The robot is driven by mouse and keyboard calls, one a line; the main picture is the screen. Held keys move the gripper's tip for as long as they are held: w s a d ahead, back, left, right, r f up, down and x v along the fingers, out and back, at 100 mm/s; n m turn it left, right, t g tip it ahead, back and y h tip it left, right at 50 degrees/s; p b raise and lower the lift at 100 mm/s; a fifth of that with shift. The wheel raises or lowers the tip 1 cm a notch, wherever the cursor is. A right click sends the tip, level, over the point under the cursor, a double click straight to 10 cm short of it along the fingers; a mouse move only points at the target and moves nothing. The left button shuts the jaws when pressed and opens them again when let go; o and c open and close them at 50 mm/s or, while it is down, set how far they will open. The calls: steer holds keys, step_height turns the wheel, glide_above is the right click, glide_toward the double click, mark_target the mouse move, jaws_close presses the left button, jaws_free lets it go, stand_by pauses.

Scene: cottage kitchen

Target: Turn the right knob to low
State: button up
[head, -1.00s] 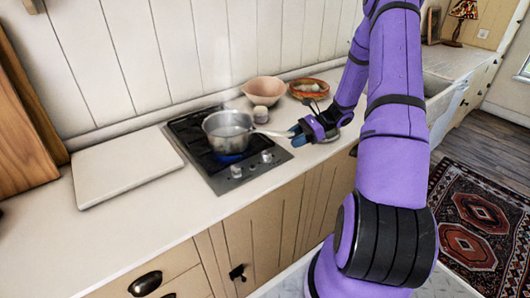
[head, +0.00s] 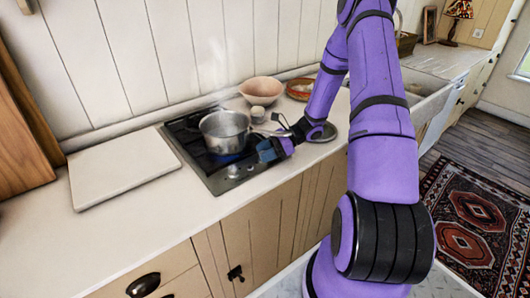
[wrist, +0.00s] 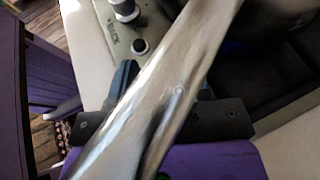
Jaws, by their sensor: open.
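The steel hob (head: 205,165) is set in the counter, with knobs on its front strip. The left knob (head: 232,171) shows in the head view; my gripper (head: 266,151) hides the right knob there. My gripper is beside the hob's right front corner, low over it. In the wrist view its dark fingers are apart, with nothing seen held (wrist: 165,85). A silver knob (wrist: 125,10) shows at the top, and a smaller round dark-rimmed part (wrist: 140,46), perhaps the right knob, lies just ahead of the fingers. Its setting is unreadable.
A steaming pot (head: 225,130) stands on the hob, blue glow beneath. Its handle (wrist: 165,95) crosses the wrist view in front of my fingers; contact cannot be told. A pink bowl (head: 262,90) and small cup (head: 257,114) stand behind. A pale board (head: 122,163) lies left.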

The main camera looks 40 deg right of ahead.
steer(key=shift+c, duration=0.2)
steer(key=c, duration=0.6)
steer(key=shift+n+g, duration=0.3)
steer(key=n+g, duration=0.2)
steer(key=g, duration=0.1)
steer(key=shift+w+n+y, duration=0.15)
steer(key=shift+n+y, duration=0.15)
steer(key=shift+y, duration=0.1)
steer(key=shift+n+g, duration=1.8)
steer(key=shift+g, duration=0.3)
steer(key=shift+h, duration=0.3)
